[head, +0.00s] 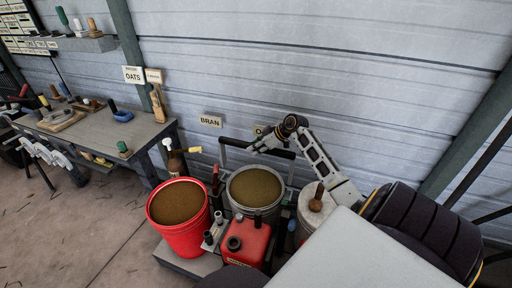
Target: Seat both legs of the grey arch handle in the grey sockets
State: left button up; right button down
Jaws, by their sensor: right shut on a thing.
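The arch handle (234,144) has a dark crossbar and grey legs. It stands upright behind the grey bucket, its crossbar between the bucket and the wall. My right gripper (262,145) comes in from the right and is shut on the middle of the crossbar. The left leg runs down behind the bucket's left side and the right leg down its right side. The lower leg ends and the grey sockets are hidden or too small to make out, so I cannot tell whether the legs are in them. My left gripper is not in view.
The grey bucket (230,198) of brown feed stands in front of the handle. Left of it is a red bucket (157,227); a red can (258,243) is in front. A pale drum (309,222) stands right. A workbench (82,139) with tools is at left.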

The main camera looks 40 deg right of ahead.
jog(key=shift+r, duration=0.1)
jog(key=shift+f, duration=0.75)
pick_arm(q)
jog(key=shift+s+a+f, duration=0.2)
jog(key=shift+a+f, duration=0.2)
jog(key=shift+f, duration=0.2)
pick_arm(e)
jog(key=shift+f, duration=1.75)
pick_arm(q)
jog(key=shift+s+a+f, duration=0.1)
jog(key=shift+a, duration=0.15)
